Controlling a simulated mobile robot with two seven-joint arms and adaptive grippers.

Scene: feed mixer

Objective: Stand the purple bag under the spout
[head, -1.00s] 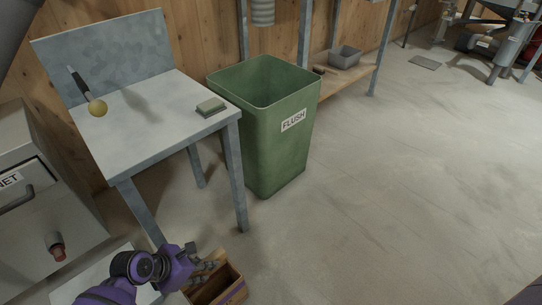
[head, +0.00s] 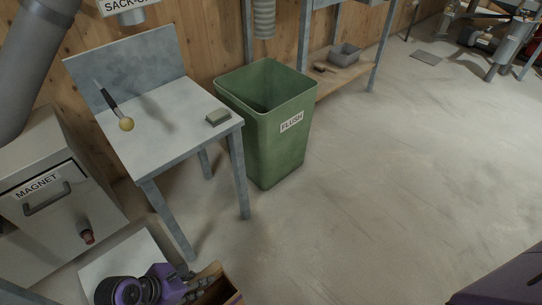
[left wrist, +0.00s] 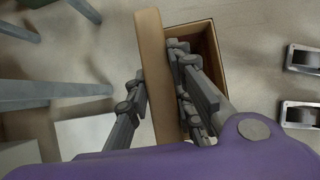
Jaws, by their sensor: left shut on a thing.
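A brown open-topped bag (head: 228,291) shows at the bottom edge of the head view, mostly cut off. In the left wrist view its dark opening (left wrist: 207,49) faces the camera and a tan wall (left wrist: 153,62) runs beside it. No purple shows clearly on it now. My left gripper (head: 197,282) is shut on this wall, with fingers on both sides of it in the left wrist view (left wrist: 163,95). A grey spout (head: 132,17) hangs at the top left under a partly cut-off "SACK-O" sign (head: 118,5). My right gripper is out of view.
A pale plate (head: 125,262) lies low beside the magnet box (head: 45,190). A steel table (head: 165,125) holds a yellow-ended tool (head: 115,108) and a sponge-like block (head: 218,117). The green flush bin (head: 270,145) stands right of it.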

